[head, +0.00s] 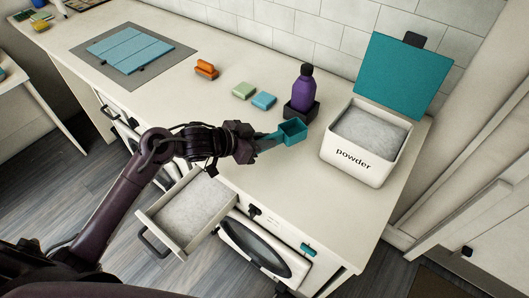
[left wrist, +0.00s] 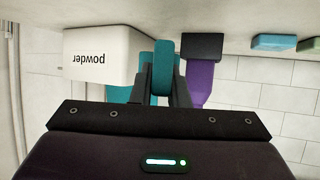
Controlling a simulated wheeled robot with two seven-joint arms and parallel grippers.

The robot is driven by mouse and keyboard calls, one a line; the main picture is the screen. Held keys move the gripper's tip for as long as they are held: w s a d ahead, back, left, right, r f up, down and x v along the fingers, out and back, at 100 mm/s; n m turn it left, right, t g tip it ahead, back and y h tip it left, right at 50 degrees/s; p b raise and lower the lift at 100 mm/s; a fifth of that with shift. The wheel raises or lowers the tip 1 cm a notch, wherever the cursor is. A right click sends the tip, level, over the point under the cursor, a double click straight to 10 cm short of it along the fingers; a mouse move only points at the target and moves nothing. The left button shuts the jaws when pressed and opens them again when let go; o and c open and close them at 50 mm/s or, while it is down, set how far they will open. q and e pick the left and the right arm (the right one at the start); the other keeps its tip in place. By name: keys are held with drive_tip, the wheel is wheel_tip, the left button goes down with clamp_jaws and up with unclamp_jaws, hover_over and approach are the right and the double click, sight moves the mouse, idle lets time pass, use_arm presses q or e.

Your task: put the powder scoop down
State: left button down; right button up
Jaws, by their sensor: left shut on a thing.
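The teal powder scoop (head: 292,131) is in my left gripper (head: 257,143), with its square cup pointing right, in front of the purple bottle. The cup's inside looks teal, and I see no powder in it. In the left wrist view, the two dark fingers (left wrist: 162,92) are shut on the scoop's handle (left wrist: 162,70). The scoop is over the counter (head: 325,205); whether it touches the surface I cannot tell. The white powder box (head: 352,168) stands to the right with its teal lid (head: 403,75) open and pale powder inside. My right gripper is not in view.
A purple bottle (head: 303,90) stands in a dark holder behind the scoop. Green (head: 244,90) and blue (head: 264,101) blocks and an orange item (head: 206,69) lie farther back. An open drawer of powder (head: 150,215) juts out below my arm. Counter right of the drawer is bare.

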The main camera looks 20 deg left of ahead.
sight(264, 162)
use_arm(q)
wheel_tip(264, 162, down, 5)
drive_tip(key=shift+f, duration=0.25)
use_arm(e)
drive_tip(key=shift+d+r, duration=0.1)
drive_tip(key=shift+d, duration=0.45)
use_arm(q)
drive_tip(key=shift+f, duration=0.15)
drive_tip(key=c, duration=1.4)
unclamp_jaws()
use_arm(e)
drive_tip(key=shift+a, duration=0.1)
use_arm(q)
drive_tip(key=shift+r, duration=0.25)
drive_tip(key=v, duration=1)
drive_tip(key=shift+s+a+b, duration=0.2)
drive_tip(key=shift+s+b, duration=0.05)
drive_tip(key=shift+b, duration=0.15)
drive_tip(key=shift+s+a+r, duration=0.35)
drive_tip(key=shift+s+r, duration=0.05)
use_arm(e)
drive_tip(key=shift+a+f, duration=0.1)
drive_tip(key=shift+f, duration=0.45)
